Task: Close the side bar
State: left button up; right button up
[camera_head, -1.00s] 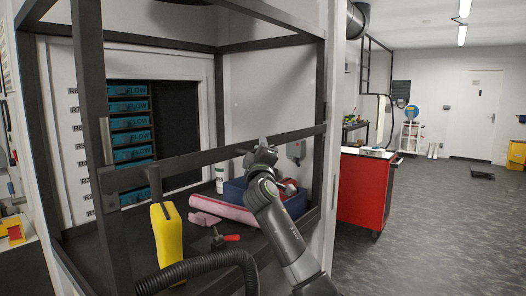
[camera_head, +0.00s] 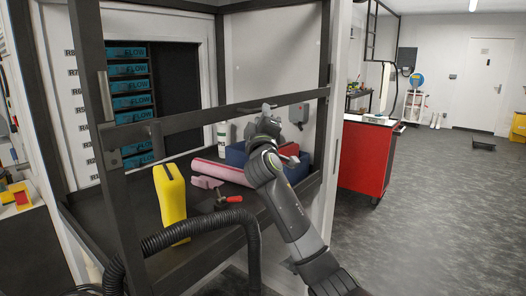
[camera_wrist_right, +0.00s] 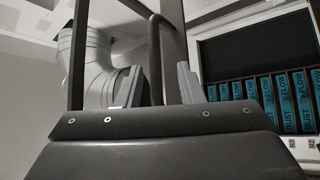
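The side bar (camera_head: 200,122) is a dark flat bar across the open front of the black bench frame, running from the left post to the right post. My right gripper (camera_head: 266,112) is at the bar, right of its middle, with the arm rising from below. In the right wrist view the two fingers of my right gripper (camera_wrist_right: 160,88) stand apart. A dark rod (camera_wrist_right: 155,60) shows between them; I cannot tell whether they touch it. My left gripper is in neither view.
Inside the bench are a yellow container (camera_head: 171,203), a pink roll (camera_head: 222,172), a red-handled tool (camera_head: 229,200) and a blue box (camera_head: 237,153). A black corrugated hose (camera_head: 205,222) curves in front. A red cabinet (camera_head: 364,158) stands at right, with free floor beyond.

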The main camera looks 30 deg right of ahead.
jog(key=b+v, duration=0.3)
jog(key=v, duration=1)
jog(key=shift+s+b, duration=0.2)
jog(key=shift+b, duration=0.15)
